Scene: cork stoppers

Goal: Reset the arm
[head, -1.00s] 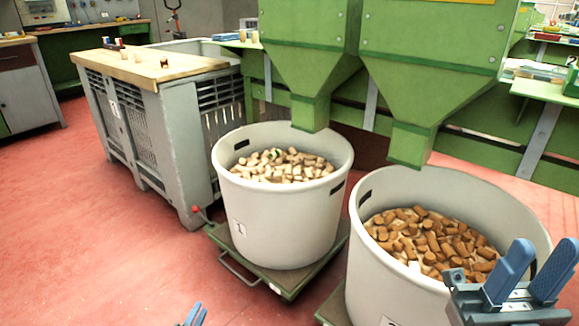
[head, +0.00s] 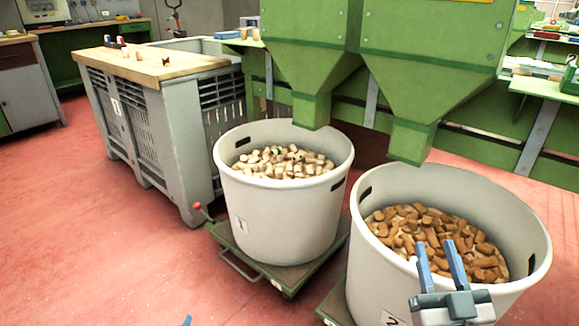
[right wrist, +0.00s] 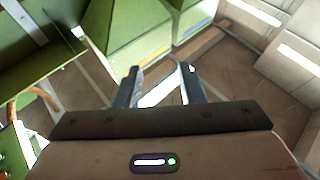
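My right gripper (head: 437,246) is in front of the right-hand bin, its two blue fingers apart and pointing up in the head view. It overlaps the darker brown corks (head: 430,222) in the picture. The right wrist view shows the same gripper (right wrist: 160,72) with a gap and nothing between its fingers. Of my left gripper (head: 187,321) only a small blue tip shows at the bottom edge, so its opening is hidden.
The right-hand white bin (head: 535,235) and left-hand white bin (head: 285,220) stand on green trolleys. The left one holds pale corks (head: 285,162). Green hoppers (head: 425,60) hang above. A grey crate (head: 145,140) with a wooden top stands left. Red floor is clear at lower left.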

